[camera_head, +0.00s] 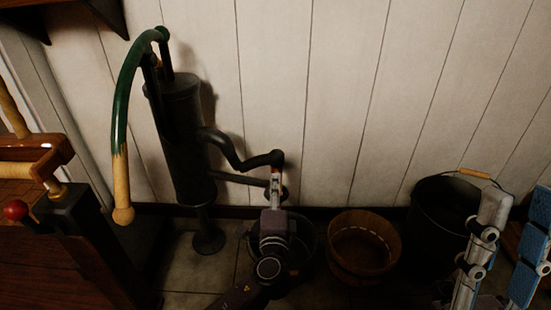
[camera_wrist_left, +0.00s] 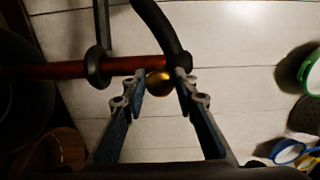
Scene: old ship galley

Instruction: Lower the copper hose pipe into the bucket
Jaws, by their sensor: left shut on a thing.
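The copper hose pipe (camera_wrist_left: 135,66) runs across the left wrist view as a reddish rod, through a black ring, to the black curved hose (camera_head: 235,155). In the head view only a small reddish bit of the pipe (camera_head: 275,170) shows below the hose end. My left gripper (camera_head: 276,186) is shut on the pipe's upper end by the hose; its fingers (camera_wrist_left: 160,82) show in the wrist view. A dark bucket (camera_head: 314,240) stands on the floor below, partly hidden by my left arm. My right gripper (camera_head: 515,210) is at the right edge, fingers apart, apparently empty.
A wooden tub (camera_head: 365,275) and a black bucket with a wooden handle (camera_head: 425,220) stand to the right. The black hand pump (camera_head: 180,130) stands by the white plank wall, its green lever (camera_head: 122,110) hanging left.

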